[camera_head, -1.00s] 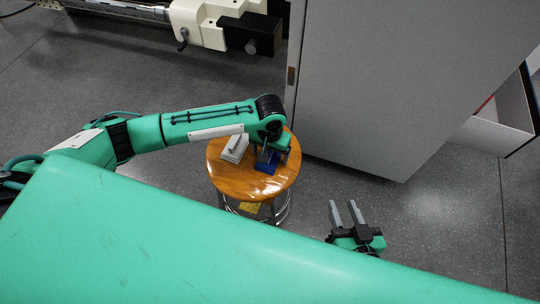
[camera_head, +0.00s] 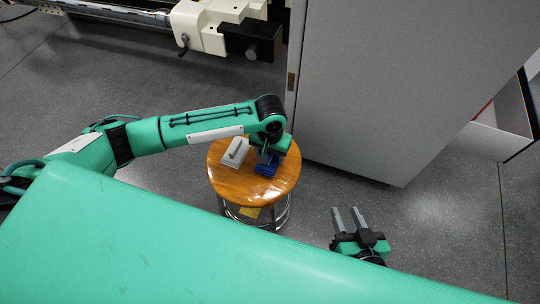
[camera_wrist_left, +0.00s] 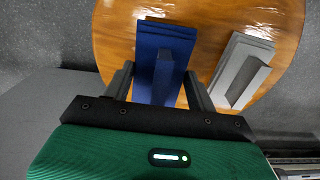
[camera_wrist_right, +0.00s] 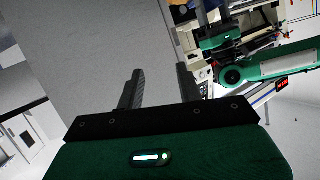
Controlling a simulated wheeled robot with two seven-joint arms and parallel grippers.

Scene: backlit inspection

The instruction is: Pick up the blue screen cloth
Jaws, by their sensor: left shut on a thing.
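The blue screen cloth (camera_head: 267,167), a folded piece with a raised ridge, is at the right-front part of the round wooden stool top. My left gripper (camera_head: 268,156) reaches down over it from the back left and is shut on it. In the left wrist view the cloth (camera_wrist_left: 163,42) runs between the two fingers, its ridge toward the gripper. I cannot tell whether it touches the stool. My right gripper (camera_head: 348,219) is open and empty, to the right of the stool. Its parted fingers also show in the right wrist view (camera_wrist_right: 158,82).
A grey-white folded cloth (camera_head: 235,152) lies just left of the blue one on the stool (camera_head: 226,184). A tall grey cabinet (camera_head: 380,90) stands close behind on the right. Cream machine parts (camera_head: 205,28) are at the back. Open floor lies right of the stool.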

